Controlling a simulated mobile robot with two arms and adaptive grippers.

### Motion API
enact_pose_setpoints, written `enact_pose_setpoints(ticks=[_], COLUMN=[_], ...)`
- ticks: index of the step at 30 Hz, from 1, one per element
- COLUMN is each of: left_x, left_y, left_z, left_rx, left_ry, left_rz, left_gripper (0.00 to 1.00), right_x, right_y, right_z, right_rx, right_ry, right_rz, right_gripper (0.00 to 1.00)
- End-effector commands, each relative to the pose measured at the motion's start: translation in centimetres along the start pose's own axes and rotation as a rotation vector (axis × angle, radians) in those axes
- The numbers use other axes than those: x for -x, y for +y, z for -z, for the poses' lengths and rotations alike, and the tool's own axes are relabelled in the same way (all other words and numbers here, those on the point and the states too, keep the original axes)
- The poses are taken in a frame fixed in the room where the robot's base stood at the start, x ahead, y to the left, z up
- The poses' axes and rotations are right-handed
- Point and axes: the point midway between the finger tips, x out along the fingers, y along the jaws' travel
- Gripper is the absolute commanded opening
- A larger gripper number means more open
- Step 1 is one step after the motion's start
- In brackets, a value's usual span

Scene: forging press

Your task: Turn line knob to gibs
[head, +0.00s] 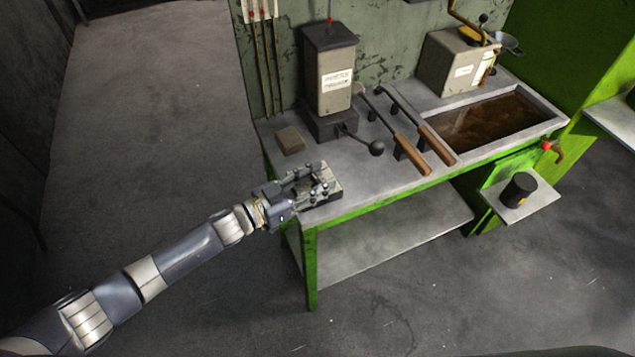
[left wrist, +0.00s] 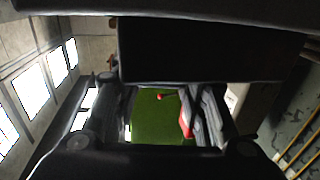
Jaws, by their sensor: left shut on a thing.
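My left gripper (head: 315,183) reaches in from the left, over a small grey metal block (head: 328,203) at the front left corner of the bench. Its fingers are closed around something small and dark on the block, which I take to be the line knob. The fingers hide most of the knob, so its pointer and any "gibs" mark cannot be read. In the left wrist view, the two fingers (left wrist: 160,110) stand apart, with a red part (left wrist: 186,124) beside the right one. My right gripper is not in view.
The bench (head: 365,185) holds a small press (head: 330,75) with a black ball lever (head: 376,148), a brown block (head: 289,140), wooden-handled tongs (head: 411,155), a brown-filled trough (head: 495,122) and a crank box (head: 455,65). The floor at left is clear.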

Motion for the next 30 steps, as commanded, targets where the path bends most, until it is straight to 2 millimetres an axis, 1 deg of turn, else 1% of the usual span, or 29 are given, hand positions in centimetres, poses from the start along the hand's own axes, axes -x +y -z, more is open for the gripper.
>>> enact_pose_setpoints(ticks=[1, 9, 15, 26, 27, 29, 30], left_x=[0.0, -0.1, -0.1, -0.1, -0.1, -0.1, -0.1], left_y=[-0.3, -0.2, -0.1, -0.1, -0.1, -0.1, -0.1], left_z=[-0.2, 0.0, 0.1, 0.2, 0.2, 0.2, 0.2], left_rx=[-0.007, -0.002, 0.000, 0.000, 0.000, 0.000, 0.000], left_ry=[0.001, 0.002, 0.003, 0.004, 0.004, 0.004, 0.004], left_rz=[-0.027, -0.132, -0.161, -0.164, -0.164, -0.164, -0.164], left_gripper=[0.15, 0.15, 0.15, 0.15, 0.43, 0.57, 0.60], right_x=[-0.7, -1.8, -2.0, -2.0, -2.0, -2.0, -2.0], right_y=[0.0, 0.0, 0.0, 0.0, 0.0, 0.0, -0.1], right_z=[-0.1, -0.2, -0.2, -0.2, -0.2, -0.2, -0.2], right_rx=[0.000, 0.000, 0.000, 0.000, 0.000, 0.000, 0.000], right_ry=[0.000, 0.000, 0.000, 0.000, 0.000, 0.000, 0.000], right_rz=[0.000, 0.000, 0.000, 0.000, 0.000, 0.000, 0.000], right_gripper=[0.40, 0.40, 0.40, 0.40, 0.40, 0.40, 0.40])
